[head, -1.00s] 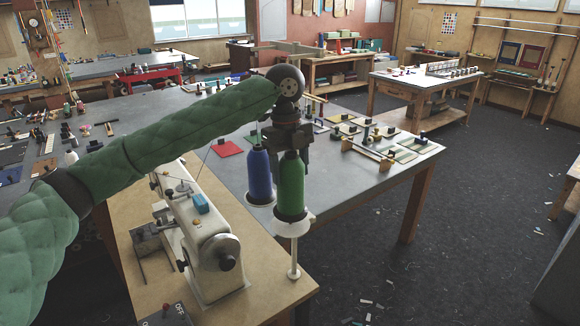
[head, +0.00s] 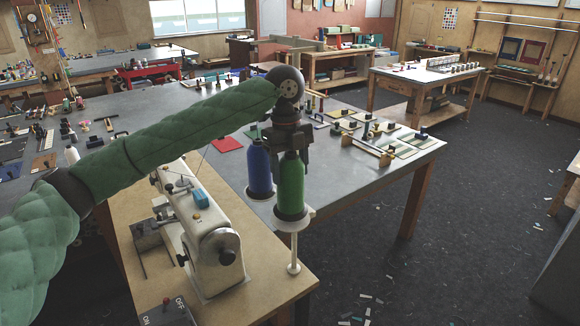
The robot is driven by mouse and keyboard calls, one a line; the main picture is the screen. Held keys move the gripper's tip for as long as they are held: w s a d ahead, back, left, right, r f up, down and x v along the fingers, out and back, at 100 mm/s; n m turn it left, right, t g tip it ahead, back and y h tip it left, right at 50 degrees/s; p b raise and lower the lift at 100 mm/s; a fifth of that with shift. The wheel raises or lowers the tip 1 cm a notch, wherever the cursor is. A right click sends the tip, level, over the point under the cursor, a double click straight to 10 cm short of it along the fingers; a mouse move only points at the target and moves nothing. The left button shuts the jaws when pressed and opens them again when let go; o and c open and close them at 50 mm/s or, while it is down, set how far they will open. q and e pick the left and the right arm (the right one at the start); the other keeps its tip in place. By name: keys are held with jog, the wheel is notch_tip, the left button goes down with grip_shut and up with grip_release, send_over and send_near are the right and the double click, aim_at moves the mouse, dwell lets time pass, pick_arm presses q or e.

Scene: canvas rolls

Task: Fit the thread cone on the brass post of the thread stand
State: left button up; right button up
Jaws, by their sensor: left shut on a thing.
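My left gripper (head: 290,158) is shut on the green thread cone (head: 291,188), around its upper part. The cone is upright with its dark base just above or on the right white plate of the thread stand (head: 292,224). I cannot tell whether the base touches that plate. The brass post is not visible, so I cannot see whether the cone is around it. A blue thread cone (head: 258,168) stands on the stand's left plate, close beside the green one. My right gripper is not in view.
A white sewing machine (head: 217,247) stands on the wooden table (head: 265,285), left of the stand. A switch box (head: 168,313) is at the front. The grey table (head: 345,175) behind holds small tools and coloured squares. Floor to the right is mostly open.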

pick_arm(q)
jog(key=shift+f, duration=1.35)
dwell(0.3)
jog(key=o, duration=1.6)
jog(key=shift+c, duration=0.2)
